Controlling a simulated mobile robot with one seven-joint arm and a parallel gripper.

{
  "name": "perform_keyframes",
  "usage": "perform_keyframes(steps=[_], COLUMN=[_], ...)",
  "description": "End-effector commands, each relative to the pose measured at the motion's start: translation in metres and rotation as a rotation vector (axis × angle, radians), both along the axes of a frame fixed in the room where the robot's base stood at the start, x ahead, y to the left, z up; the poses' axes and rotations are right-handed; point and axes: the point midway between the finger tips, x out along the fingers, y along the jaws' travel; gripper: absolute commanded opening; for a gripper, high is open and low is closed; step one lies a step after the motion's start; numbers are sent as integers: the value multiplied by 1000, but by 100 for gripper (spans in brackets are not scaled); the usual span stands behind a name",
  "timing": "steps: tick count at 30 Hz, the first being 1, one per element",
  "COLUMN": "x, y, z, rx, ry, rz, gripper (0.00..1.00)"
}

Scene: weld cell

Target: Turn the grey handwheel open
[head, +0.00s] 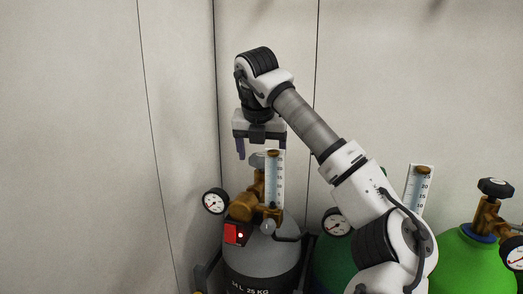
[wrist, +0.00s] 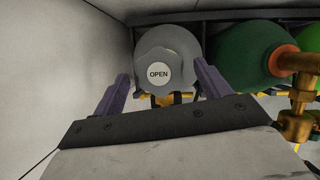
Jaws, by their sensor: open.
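The grey handwheel (wrist: 147,60) shows in the wrist view with a white label reading OPEN on its top. It sits on the brass valve of a grey gas cylinder (head: 262,258). In the head view the handwheel (head: 257,160) is small and partly hidden by a flow tube. My gripper (head: 261,150) is open and empty, pointing down just above the handwheel. In the wrist view its two purple fingers (wrist: 161,74) stand apart on the left and right of the handwheel. I cannot tell whether the fingertips reach down to its rim.
A clear flow tube (head: 274,180) stands close by the valve, and a round gauge (head: 215,201) sticks out left. A red box with a small light (head: 236,234) is on the valve's front. Green cylinders (head: 470,262) stand to the right. Pale walls (head: 75,140) close off the left and back.

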Motion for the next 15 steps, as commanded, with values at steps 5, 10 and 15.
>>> perform_keyframes(steps=[5,10,15], x=[2,3,2], y=[0,0,0], z=[-6,-7,-7], rx=[0,0,0], ry=[1,0,0], rz=[0,0,0], gripper=[76,76,60])
